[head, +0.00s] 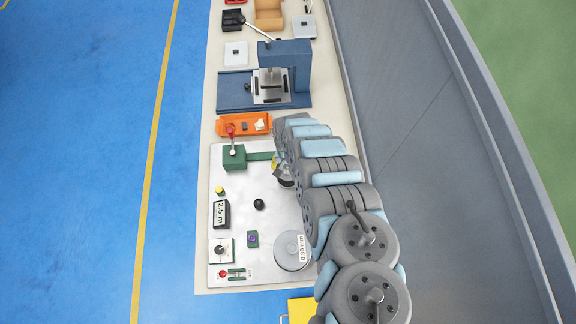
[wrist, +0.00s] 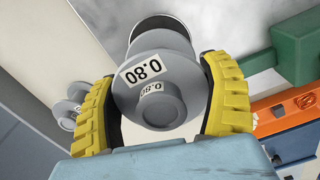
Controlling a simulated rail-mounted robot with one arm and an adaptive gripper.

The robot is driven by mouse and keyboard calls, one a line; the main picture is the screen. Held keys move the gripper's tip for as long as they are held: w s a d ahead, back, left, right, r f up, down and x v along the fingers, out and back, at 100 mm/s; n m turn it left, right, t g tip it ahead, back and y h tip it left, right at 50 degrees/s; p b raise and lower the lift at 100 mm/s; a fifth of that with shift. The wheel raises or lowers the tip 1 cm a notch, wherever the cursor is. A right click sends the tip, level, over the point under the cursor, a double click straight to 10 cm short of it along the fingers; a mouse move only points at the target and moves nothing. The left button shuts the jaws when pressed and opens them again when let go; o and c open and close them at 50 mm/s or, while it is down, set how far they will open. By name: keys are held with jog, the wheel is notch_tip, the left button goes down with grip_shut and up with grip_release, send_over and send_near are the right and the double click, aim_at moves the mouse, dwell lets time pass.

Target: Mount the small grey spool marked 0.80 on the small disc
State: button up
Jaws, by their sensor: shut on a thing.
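My gripper (wrist: 163,100) is shut on the grey spool (wrist: 162,62) marked 0.80, with a yellow finger on each side of it. The spool's label faces the wrist camera. Beyond it in the wrist view is a round dark face with a pale rim (wrist: 160,24); the spool partly covers it, and I cannot tell whether they touch or whether this is the small disc. In the head view my gripper (head: 281,170) is mostly hidden by my arm, to the right of the green arm on the machine plate. The held spool is hard to make out there.
The machine plate (head: 235,175) carries a green block with a red-knobbed lever (head: 232,150), a 2.5 m display (head: 221,214), a black knob (head: 259,204) and a large grey disc (head: 292,250). An orange tray (head: 243,124) and a blue press (head: 285,65) stand beyond.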

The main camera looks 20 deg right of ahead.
jog(key=shift+f+b, duration=1.8)
jog(key=shift+f, duration=0.75)
jog(key=o, duration=1)
jog(key=shift+r, duration=0.2)
jog(key=shift+r, duration=5.85)
